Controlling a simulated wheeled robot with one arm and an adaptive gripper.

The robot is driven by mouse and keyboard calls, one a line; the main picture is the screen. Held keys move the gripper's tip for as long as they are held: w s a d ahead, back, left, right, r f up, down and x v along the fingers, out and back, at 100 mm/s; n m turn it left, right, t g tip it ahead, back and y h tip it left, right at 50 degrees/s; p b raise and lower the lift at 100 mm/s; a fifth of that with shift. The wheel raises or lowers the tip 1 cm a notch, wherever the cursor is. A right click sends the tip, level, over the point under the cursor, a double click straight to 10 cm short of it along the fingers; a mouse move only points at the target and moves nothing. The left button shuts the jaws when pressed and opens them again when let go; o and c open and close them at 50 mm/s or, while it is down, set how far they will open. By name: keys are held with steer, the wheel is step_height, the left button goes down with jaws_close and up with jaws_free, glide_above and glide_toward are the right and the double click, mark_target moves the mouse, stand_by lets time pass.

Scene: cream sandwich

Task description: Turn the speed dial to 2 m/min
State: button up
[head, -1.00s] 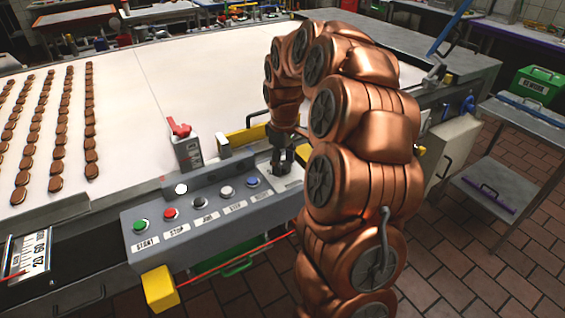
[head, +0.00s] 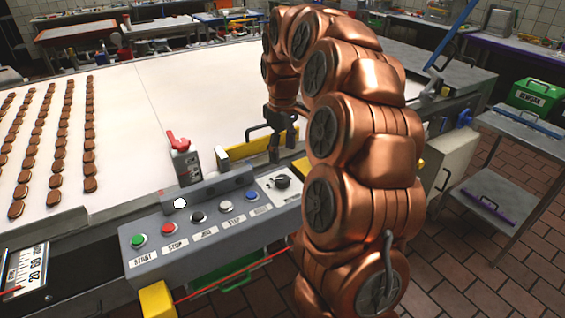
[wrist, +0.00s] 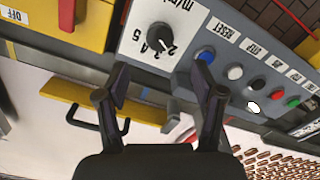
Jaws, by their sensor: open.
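The speed dial (head: 283,182) is a dark round knob on a white plate at the right end of the grey control panel (head: 200,222). In the wrist view the dial (wrist: 160,37) shows a white pointer mark directed toward the printed 2, as far as I can tell; 3, 4, 5 and "m/min" are also printed on the plate. My gripper (head: 273,158) is open and empty, behind and above the dial, apart from it. In the wrist view its two spread fingers (wrist: 162,82) lie below the dial with a clear gap.
A blue button (head: 251,197) labelled RESET and several other buttons line the panel left of the dial. A red switch on a grey box (head: 184,160) stands behind the panel. A yellow bar (head: 250,147) lies close to my gripper. Brown cream sandwiches cover the belt's left.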

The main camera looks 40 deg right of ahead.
steer(key=shift+r, duration=1.3)
steer(key=s+a+f+m, duration=0.1)
steer(key=s+a+f, duration=0.1)
steer(key=s+a, duration=1.25)
steer(key=s+a+f+m+g, duration=0.1)
steer(key=s+a+f, duration=0.2)
steer(key=s, duration=0.5)
steer(key=s+a+f+m, duration=0.2)
steer(key=s+a+f, duration=0.1)
steer(key=s, duration=0.5)
steer(key=shift+a+f+g+p, duration=0.15)
steer(key=shift+a+g+p, duration=0.15)
steer(key=shift+a+g, duration=0.1)
